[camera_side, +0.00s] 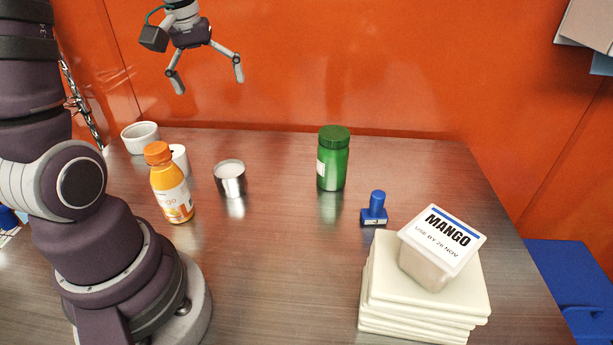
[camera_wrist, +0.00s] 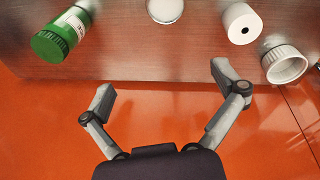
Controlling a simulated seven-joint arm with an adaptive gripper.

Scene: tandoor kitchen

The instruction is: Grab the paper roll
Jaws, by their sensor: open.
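The paper roll (camera_wrist: 236,14) is a white cylinder with a dark core hole, standing on the metal counter at the upper right of the wrist view. In the side view the paper roll (camera_side: 181,157) shows only in part, behind the orange bottle (camera_side: 171,190), which hides most of it. My gripper (camera_side: 209,82) is open and empty, high above the back of the counter in front of the orange wall. In the wrist view my gripper (camera_wrist: 163,80) has its fingers spread wide, with the roll beyond the right finger and nothing between them.
A white bowl (camera_side: 140,138) and a metal cup (camera_side: 230,180) stand close to the roll. A green jar (camera_side: 334,165), a blue stamp (camera_side: 375,210) and a mango tub (camera_side: 430,258) on stacked cream slabs (camera_side: 385,285) are to the right. The counter's middle is clear.

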